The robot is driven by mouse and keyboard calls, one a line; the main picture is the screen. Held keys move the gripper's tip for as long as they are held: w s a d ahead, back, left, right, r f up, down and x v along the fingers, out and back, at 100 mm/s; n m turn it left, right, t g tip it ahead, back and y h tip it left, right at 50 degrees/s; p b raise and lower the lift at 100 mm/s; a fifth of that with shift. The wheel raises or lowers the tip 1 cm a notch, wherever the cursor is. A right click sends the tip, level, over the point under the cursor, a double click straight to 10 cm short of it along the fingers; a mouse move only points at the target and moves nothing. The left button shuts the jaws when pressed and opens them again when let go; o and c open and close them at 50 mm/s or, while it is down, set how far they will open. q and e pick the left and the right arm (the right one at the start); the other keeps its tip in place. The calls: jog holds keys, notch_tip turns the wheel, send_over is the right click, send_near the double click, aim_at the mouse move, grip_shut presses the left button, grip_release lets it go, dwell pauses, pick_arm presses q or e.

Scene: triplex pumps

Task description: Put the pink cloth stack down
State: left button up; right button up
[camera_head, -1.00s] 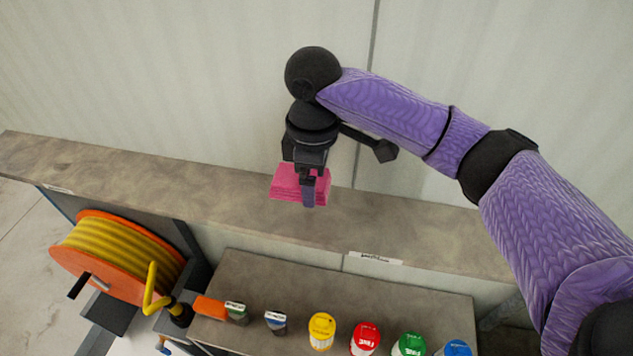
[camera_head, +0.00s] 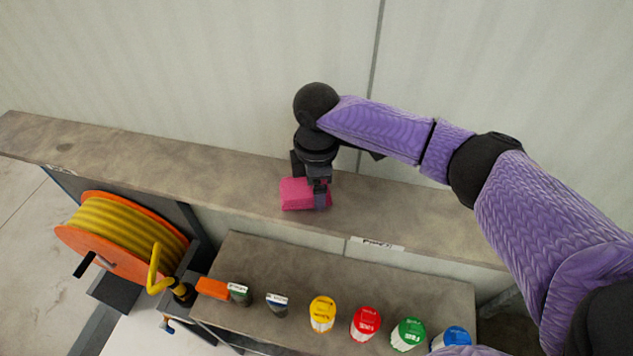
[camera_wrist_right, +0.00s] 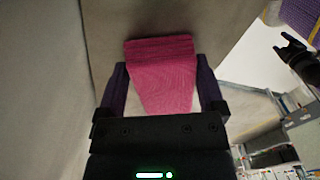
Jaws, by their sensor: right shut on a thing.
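The pink cloth stack (camera_head: 297,194) is at the grey upper ledge (camera_head: 230,172) behind the lower shelf in the head view. My right gripper (camera_head: 321,200) points down and is shut on the stack. In the right wrist view the stack (camera_wrist_right: 163,75) lies between the two dark fingers (camera_wrist_right: 163,92). I cannot tell for sure whether its underside touches the ledge. My left gripper is not seen in the head view; a dark claw-like part shows at the right of the wrist view, and I cannot tell what it is.
A lower shelf (camera_head: 300,265) holds yellow (camera_head: 322,312), red (camera_head: 365,322), green (camera_head: 408,334) and blue (camera_head: 452,338) lidded containers and an orange block (camera_head: 212,288). An orange reel with yellow hose (camera_head: 125,235) stands at left. A pale wall rises behind the ledge, which is clear to both sides.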

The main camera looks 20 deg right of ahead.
jog(key=shift+f, duration=0.15)
jog(key=o, duration=0.8)
pick_arm(q)
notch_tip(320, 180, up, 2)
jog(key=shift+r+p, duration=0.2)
jog(key=shift+p, duration=0.95)
pick_arm(e)
notch_tip(320, 180, up, 12)
jog(key=shift+r, duration=0.2)
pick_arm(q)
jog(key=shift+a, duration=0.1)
